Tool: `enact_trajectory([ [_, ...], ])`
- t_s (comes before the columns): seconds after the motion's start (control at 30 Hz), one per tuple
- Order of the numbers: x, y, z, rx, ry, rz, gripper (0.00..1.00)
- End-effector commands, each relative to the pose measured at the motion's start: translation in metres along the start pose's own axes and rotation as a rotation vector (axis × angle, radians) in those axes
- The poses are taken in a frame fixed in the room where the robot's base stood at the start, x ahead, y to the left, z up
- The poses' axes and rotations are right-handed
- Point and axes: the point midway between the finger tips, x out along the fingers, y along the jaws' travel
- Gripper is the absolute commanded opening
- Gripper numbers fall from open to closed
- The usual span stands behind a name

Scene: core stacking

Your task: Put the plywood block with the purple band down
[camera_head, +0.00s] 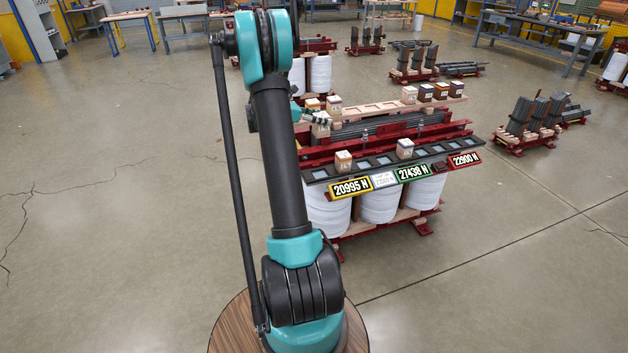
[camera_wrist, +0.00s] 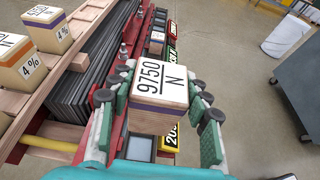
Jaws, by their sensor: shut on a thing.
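The plywood block with the purple band (camera_wrist: 160,88) is between the fingers of my gripper (camera_wrist: 153,88) in the wrist view. Its white top reads 9750 N, and the purple band runs around its side. My gripper is shut on it, with a green finger on either side. The block is above the dark rail with square pads; a pad (camera_wrist: 168,144) shows just below it. I cannot tell the exact gap. In the head view my gripper (camera_head: 319,119) is small and partly hidden by my arm, near the left end of the stand.
Two blocks stand on the pad rail (camera_head: 376,160), one at the left (camera_head: 343,161) and one near the middle (camera_head: 404,148). Several blocks stand on the wooden shelf (camera_head: 375,109) behind. Number displays (camera_head: 412,172) line the front. A grey cabinet (camera_wrist: 292,85) is at the right.

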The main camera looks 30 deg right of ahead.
Motion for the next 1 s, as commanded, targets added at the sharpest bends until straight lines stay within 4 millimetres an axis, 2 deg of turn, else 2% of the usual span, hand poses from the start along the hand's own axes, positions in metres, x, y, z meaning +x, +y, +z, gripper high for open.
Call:
enact_trajectory([
  [0.6,0.047,0.000,-0.129,0.000,0.000,0.001,0.12],
  [0.7,0.051,0.001,-0.141,0.000,0.000,0.001,0.12],
  [1.0,0.059,0.000,-0.163,0.000,0.000,0.000,0.12],
])
